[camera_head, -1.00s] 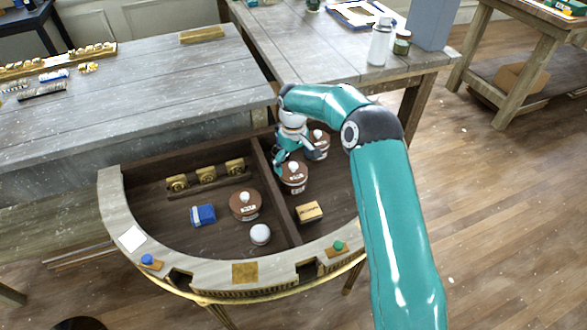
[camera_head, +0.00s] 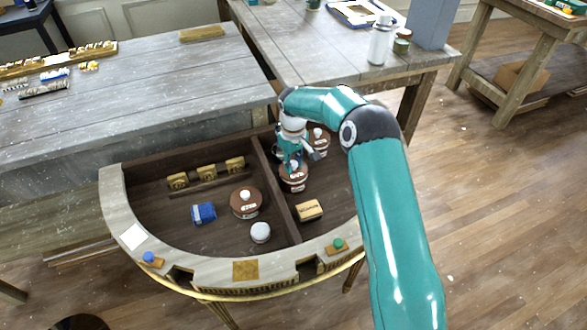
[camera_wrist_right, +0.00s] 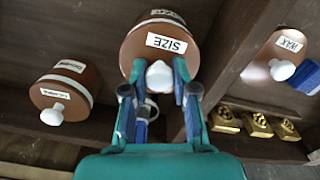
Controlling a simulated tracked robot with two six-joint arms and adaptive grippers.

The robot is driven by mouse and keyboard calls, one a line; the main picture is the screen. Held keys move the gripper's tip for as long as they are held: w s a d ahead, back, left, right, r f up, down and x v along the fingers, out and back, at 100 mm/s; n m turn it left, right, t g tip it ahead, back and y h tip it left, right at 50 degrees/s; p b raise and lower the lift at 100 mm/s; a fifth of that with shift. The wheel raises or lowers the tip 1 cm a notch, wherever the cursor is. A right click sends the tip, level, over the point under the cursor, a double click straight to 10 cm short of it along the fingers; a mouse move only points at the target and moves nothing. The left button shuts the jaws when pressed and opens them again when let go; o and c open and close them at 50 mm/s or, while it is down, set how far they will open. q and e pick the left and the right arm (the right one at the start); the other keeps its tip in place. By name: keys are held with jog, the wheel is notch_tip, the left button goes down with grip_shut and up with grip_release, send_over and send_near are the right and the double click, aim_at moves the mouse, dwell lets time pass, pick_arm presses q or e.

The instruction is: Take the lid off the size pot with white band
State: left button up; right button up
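The size pot (camera_head: 294,186) is brown with a white band and stands right of the divider in the curved tray. Its brown lid (camera_wrist_right: 166,43) is on it, with a SIZE label and a white knob (camera_wrist_right: 159,77). My right gripper (camera_head: 293,163) is above this pot. In the right wrist view my right gripper (camera_wrist_right: 159,70) has one finger on each side of the knob, close against it, and looks shut on it. My left gripper is not in view.
A second brown pot (camera_head: 320,146) stands close behind. The wax pot (camera_head: 246,205), a blue block (camera_head: 203,213) and a white round item (camera_head: 260,232) lie left of the divider (camera_head: 279,197). A tan block (camera_head: 309,210) is in front of the size pot.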

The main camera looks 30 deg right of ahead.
jog(key=shift+s+f, duration=0.2)
jog(key=shift+f, duration=0.2)
grip_shut()
